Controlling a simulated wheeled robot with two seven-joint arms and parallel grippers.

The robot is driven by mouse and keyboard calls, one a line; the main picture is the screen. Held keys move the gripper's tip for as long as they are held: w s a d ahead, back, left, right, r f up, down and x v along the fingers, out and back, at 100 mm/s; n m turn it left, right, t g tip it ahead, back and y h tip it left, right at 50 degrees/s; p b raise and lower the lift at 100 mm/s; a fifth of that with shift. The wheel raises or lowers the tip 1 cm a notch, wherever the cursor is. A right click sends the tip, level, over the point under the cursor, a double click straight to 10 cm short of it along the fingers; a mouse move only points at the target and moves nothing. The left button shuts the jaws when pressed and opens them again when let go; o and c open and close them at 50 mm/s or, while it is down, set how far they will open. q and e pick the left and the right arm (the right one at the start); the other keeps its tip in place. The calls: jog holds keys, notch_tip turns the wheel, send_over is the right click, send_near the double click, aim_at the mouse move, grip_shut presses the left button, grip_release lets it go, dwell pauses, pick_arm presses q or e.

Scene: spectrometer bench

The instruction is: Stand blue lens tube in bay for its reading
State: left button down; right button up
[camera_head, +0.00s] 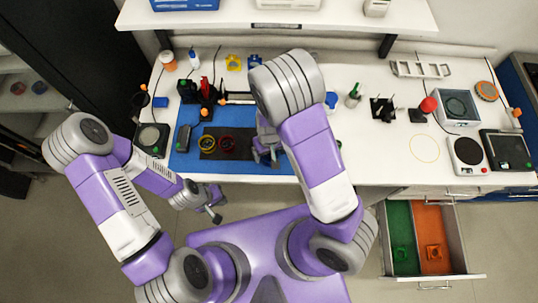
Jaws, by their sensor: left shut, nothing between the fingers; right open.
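I cannot make out the blue lens tube for certain. A small blue piece (331,100) stands right of my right arm, and another blue piece (254,61) stands at the back; both are too small to identify. A yellow ring-like piece (207,142) and a red one (227,143) sit on a black mat (208,154) on the blue bench mat (180,162). My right gripper (267,157) is open over the blue mat, right of the red ring; its arm hides what lies beneath. My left gripper (214,214) is shut and empty in front of the bench edge. I cannot tell which fixture is the bay.
Black and red apparatus (205,91) stands behind the black mat. A grey open-topped box (456,107), a round-plated device (468,152) and a dark-framed device (507,150) stand at the right. An open drawer (462,240) with green and orange compartments juts out below.

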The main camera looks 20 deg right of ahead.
aim_at(269, 157)
notch_tip(269, 157, down, 3)
jog(key=shift+r, duration=0.2)
jog(key=c, duration=1.2)
jog(key=shift+r, duration=0.2)
